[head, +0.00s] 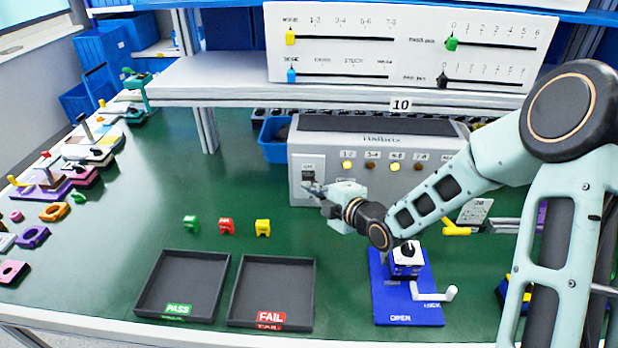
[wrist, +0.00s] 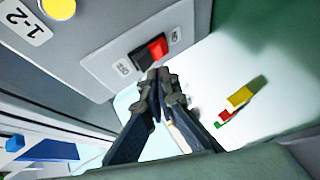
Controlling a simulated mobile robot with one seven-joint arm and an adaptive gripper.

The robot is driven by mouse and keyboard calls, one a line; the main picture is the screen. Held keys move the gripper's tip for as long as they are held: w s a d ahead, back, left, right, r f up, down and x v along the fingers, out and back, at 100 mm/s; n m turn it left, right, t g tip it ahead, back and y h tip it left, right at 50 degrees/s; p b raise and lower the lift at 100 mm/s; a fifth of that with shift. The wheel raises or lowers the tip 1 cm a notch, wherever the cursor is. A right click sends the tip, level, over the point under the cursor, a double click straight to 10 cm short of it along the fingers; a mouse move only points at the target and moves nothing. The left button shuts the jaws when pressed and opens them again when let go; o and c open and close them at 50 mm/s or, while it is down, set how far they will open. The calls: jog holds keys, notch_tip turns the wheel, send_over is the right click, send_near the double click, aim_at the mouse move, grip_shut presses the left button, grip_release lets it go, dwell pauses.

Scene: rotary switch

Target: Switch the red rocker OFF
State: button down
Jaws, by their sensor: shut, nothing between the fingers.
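The red rocker (wrist: 157,47) sits in a black housing on a light plate of the grey box, in the wrist view. I cannot tell which side of the rocker is pressed in. My gripper (wrist: 160,78) is shut and empty, its tips just off the rocker's edge on the side toward the camera; I cannot tell if they touch. In the head view my gripper (head: 312,188) is at the left end of the box front (head: 345,168), by the switch plate (head: 308,163); the rocker is too small to make out there.
A row of round lamps (head: 371,167) runs along the box front to the right. Green, red and yellow pieces (head: 227,226) stand on the green table left of my gripper. Two dark trays (head: 270,262) and a blue crank fixture (head: 407,310) lie nearer. A shelf (head: 230,85) overhangs behind.

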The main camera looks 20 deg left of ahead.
jog(key=shift+w, duration=0.1)
jog(key=shift+w+a+b, duration=0.1)
jog(key=shift+w+b, duration=0.2)
jog(key=shift+b, duration=0.15)
jog(key=shift+w+r, duration=0.1)
jog(key=shift+w, duration=0.25)
dwell(0.5)
jog(key=shift+s, duration=0.15)
jog(key=shift+s+b, duration=0.65)
jog(key=shift+b, duration=0.05)
jog(key=s, duration=0.1)
jog(key=s+d+b, duration=0.1)
jog(key=s, duration=0.1)
jog(key=s+f+b, duration=0.1)
jog(key=shift+s+d, duration=0.2)
jog(key=shift+s, duration=0.2)
